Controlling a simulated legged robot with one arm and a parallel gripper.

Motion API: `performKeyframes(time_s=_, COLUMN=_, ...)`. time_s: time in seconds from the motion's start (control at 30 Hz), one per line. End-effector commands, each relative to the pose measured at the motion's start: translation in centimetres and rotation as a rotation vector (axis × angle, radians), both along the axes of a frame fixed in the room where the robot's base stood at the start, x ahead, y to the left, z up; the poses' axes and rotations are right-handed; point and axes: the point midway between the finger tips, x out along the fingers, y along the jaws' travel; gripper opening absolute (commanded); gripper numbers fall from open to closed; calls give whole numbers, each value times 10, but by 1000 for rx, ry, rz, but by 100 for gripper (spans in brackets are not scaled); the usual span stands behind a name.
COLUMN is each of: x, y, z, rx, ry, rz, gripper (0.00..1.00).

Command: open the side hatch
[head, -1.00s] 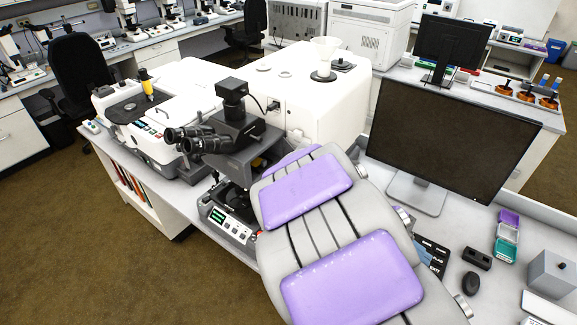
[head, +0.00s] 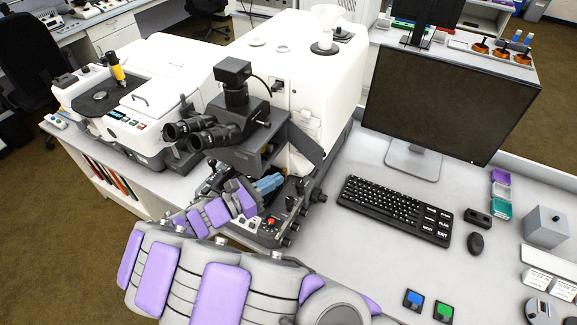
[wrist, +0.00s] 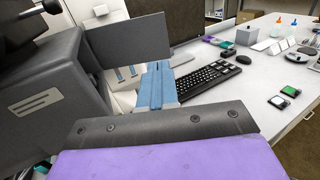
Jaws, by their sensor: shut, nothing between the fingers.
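The microscope (head: 232,130) is dark grey with black eyepieces and stands against a large white cabinet. A flat dark grey panel (head: 306,142), which looks like the side hatch, sticks out at an angle on the microscope's right side. It also shows in the wrist view (wrist: 125,40) as a plate standing out beyond the grey housing (wrist: 50,95). My gripper (head: 270,184) has its blue fingers together and empty, below the panel in the head view. In the wrist view the fingers (wrist: 156,84) lie just under the panel's lower right part. I cannot tell whether they touch it.
The white cabinet (head: 300,60) rises behind the microscope. A control base with knobs (head: 272,228) lies below my gripper. A monitor (head: 440,105), keyboard (head: 395,208) and mouse (head: 476,243) are to the right. Bare desk lies between the base and the keyboard.

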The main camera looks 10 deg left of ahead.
Motion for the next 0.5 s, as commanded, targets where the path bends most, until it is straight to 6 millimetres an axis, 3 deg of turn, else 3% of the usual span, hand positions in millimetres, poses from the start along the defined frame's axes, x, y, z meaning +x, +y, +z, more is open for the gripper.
performKeyframes(time_s=0.27, x=33, y=-23, z=-6, rx=-8, ry=3, rz=-4, gripper=0)
performKeyframes(time_s=0.5, x=65, y=-60, z=-4, rx=-4, ry=2, rz=-4, gripper=0)
